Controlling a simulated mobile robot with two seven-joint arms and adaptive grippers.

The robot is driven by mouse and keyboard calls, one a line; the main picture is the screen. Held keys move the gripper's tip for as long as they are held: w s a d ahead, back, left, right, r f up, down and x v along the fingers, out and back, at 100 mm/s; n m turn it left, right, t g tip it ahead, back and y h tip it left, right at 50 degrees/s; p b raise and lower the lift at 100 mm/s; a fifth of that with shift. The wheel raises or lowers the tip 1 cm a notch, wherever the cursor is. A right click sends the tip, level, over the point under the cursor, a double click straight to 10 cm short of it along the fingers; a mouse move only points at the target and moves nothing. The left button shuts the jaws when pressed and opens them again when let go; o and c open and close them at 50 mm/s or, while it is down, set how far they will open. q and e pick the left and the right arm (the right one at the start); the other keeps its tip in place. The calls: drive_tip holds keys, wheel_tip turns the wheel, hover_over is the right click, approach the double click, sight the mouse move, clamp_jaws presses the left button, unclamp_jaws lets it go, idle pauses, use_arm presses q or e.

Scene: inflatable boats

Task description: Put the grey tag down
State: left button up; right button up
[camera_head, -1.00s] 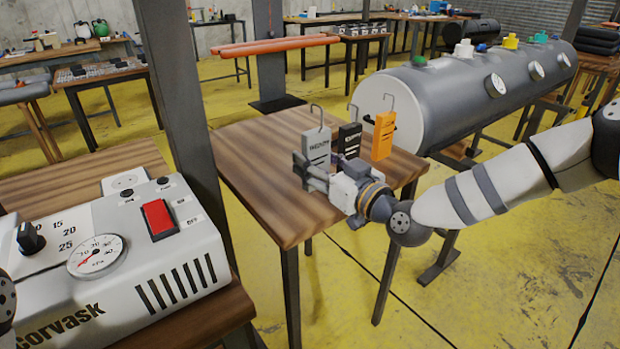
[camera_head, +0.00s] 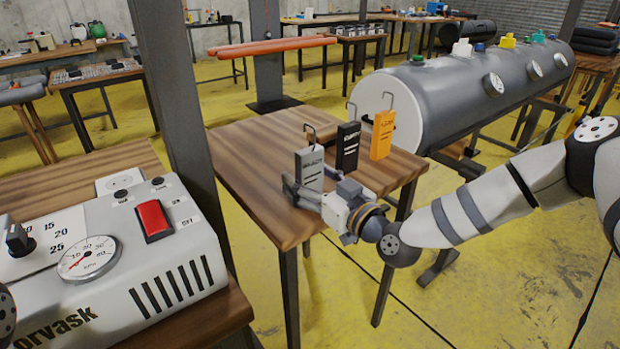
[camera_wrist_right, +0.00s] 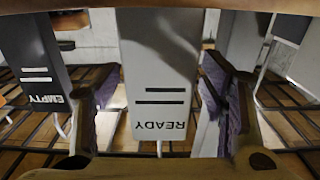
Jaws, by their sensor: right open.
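The grey tag (camera_head: 310,167), with a wire hook at its top, stands upright at the near part of the small wooden table. My right gripper (camera_head: 303,192) is open at its lower front and hides its foot. In the right wrist view the grey tag (camera_wrist_right: 158,75), marked READY and upside down there, shows between the two spread fingers, with gaps on both sides. A black tag (camera_head: 347,147) stands just behind it; it reads EMPTY in the right wrist view (camera_wrist_right: 38,62). My left gripper is out of view.
An orange tag (camera_head: 382,134) stands beyond the black one on the wooden table (camera_head: 255,165). A large grey tank (camera_head: 440,92) lies behind at the right. A white pump unit (camera_head: 150,245) with a red switch sits at the left, beside a dark post (camera_head: 178,90). The table's left part is clear.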

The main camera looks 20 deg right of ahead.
drive_tip(key=shift+s+d+r, duration=0.1)
drive_tip(key=shift+s+r, duration=0.1)
drive_tip(key=shift+r, duration=0.05)
drive_tip(key=p+v, duration=0.2)
drive_tip(key=v, duration=1)
drive_tip(key=s+a+f+m+g, duration=0.1)
drive_tip(key=s+a+f+g, duration=0.1)
drive_tip(key=s+f+g, duration=0.35)
drive_tip(key=s+a+f+g+h, duration=0.1)
drive_tip(key=s+a+f+g, duration=0.15)
drive_tip(key=s+f, duration=0.6)
drive_tip(key=s+a+f+m+g, duration=0.1)
drive_tip(key=s+a+f+g, duration=0.25)
drive_tip(key=s+f, duration=0.35)
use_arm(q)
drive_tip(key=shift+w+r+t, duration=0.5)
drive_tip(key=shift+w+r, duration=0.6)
use_arm(e)
drive_tip(key=s+d+f+g+h, duration=0.1)
drive_tip(key=s+d+g, duration=0.1)
drive_tip(key=s, duration=0.4)
drive_tip(key=s+d+f+m+g+h, duration=0.1)
drive_tip(key=s+d+g+h, duration=0.1)
drive_tip(key=s, duration=0.5)
drive_tip(key=s+d+f+m+g+h, duration=0.1)
drive_tip(key=s+d+f+g+h, duration=0.1)
drive_tip(key=s+d+g, duration=0.2)
drive_tip(key=s+d, duration=0.1)
drive_tip(key=s, duration=0.2)
drive_tip(key=shift+s, duration=0.2)
